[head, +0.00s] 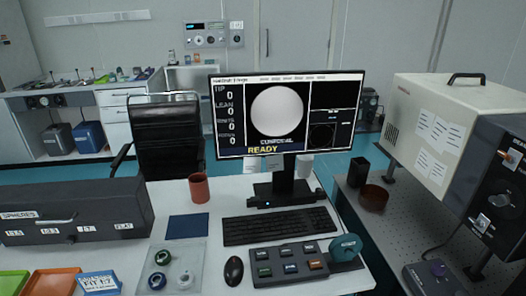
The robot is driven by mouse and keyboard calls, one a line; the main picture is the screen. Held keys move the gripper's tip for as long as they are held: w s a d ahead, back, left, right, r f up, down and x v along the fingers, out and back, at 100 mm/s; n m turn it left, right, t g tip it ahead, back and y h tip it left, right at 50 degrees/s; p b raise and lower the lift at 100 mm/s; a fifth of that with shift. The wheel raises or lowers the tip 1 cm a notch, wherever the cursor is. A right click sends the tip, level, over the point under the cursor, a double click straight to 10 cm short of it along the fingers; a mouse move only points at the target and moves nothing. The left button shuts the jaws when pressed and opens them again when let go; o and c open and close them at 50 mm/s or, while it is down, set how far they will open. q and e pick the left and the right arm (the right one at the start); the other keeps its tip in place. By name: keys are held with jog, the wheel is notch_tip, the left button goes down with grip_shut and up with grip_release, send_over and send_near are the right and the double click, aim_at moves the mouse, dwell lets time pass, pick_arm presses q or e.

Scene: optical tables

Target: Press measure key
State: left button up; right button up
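A dark key box (288,267) lies on the white desk in front of the keyboard, right of the black mouse. It carries two rows of keys. The back row is grey, and the front row has a green key (264,271), a bluish key (290,268) and an orange key (315,264). The key labels are too small to read, so I cannot tell which is the measure key. The monitor (287,113) behind it shows a pale round disc, zero readings on the left and the word READY. Neither of my grippers is in view.
A keyboard (278,226), mouse (233,270) and teal round object (345,247) surround the key box. A red-brown cup (199,188), blue mat (188,226) and tray with small round parts (178,267) are left. A large instrument (440,130) stands right. The space above the keys looks clear.

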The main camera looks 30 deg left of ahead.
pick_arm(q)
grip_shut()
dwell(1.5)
